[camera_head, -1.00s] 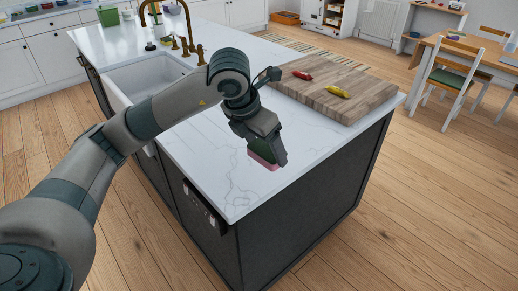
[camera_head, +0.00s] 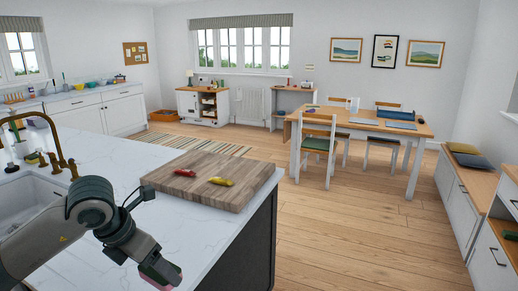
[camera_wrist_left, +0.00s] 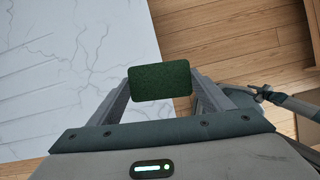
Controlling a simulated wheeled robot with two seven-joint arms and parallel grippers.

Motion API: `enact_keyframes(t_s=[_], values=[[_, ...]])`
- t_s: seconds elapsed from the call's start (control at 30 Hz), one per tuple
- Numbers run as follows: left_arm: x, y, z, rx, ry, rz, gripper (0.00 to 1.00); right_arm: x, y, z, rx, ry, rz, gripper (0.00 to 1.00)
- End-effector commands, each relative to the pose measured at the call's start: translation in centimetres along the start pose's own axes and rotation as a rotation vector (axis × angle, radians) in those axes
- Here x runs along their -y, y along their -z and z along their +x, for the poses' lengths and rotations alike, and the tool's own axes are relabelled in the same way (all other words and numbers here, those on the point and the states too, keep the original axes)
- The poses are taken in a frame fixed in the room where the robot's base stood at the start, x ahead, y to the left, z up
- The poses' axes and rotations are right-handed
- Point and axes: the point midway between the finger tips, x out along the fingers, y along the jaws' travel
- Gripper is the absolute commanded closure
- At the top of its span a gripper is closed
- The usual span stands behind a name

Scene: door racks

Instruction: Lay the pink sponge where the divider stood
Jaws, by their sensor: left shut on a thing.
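My left gripper (camera_head: 164,278) is shut on the pink sponge (camera_head: 154,283), near the bottom edge of the head view, by the near edge of the marble island. In the left wrist view the sponge shows its dark green face (camera_wrist_left: 160,82) between the two fingers. The wrist view has the marble top to the left and the wood floor to the right beneath it. I cannot make out a divider or the spot where one stood. My right gripper is not in view.
The marble island (camera_head: 125,165) bears a wooden board (camera_head: 230,187) with a red pepper (camera_head: 185,172) and a yellow one (camera_head: 221,181). A dining table (camera_head: 385,126) with chairs stands at the back right. A low cabinet (camera_head: 462,190) lines the right wall. The floor between is open.

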Motion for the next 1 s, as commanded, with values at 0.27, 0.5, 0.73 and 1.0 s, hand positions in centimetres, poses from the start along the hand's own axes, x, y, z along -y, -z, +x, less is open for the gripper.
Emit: enact_keyframes(t_s=[0.27, 0.5, 0.73, 1.0], values=[[1.5, 1.3, 1.3, -0.001, 0.137, 0.325, 0.47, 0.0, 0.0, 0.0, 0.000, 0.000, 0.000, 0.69], [2.9, 2.5, 2.3, -0.001, 0.272, 0.649, 0.47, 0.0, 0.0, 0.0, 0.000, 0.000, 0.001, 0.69], [4.1, 3.8, 3.0, -0.001, 0.403, 0.968, 0.47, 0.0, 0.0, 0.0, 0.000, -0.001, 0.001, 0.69], [5.6, 5.4, 3.8, -0.001, 0.570, 1.368, 0.47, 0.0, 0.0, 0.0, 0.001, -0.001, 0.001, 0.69]])
